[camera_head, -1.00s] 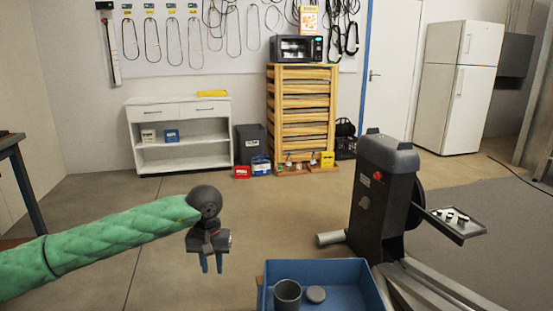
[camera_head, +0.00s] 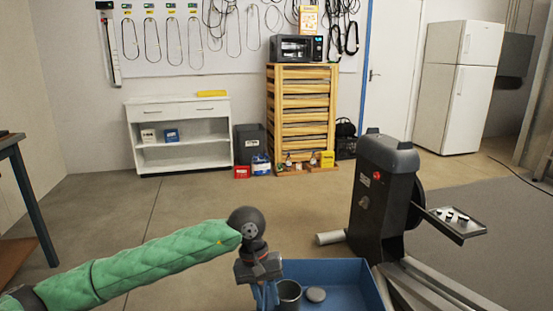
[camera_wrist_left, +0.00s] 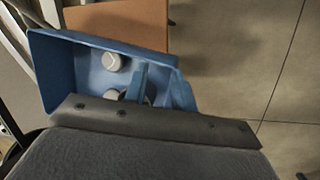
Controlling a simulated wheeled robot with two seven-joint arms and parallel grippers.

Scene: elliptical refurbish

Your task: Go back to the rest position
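My left gripper (camera_head: 266,297) points down at the left edge of the blue bin, close beside the grey cup (camera_head: 289,292). Its two blue fingers stand apart with nothing visible between them. The fingers also show in the left wrist view (camera_wrist_left: 140,88), in front of the bin, where they partly hide the cup. My left arm, in a green sleeve, comes in from the lower left. My right gripper is not in view.
The blue bin (camera_head: 368,283) holds the cup and a round grey disc (camera_head: 316,295). A dark elliptical machine (camera_head: 381,200) stands right of it. A white shelf unit (camera_head: 182,155) and a wooden rack (camera_head: 302,115) stand at the back wall. The floor between is clear.

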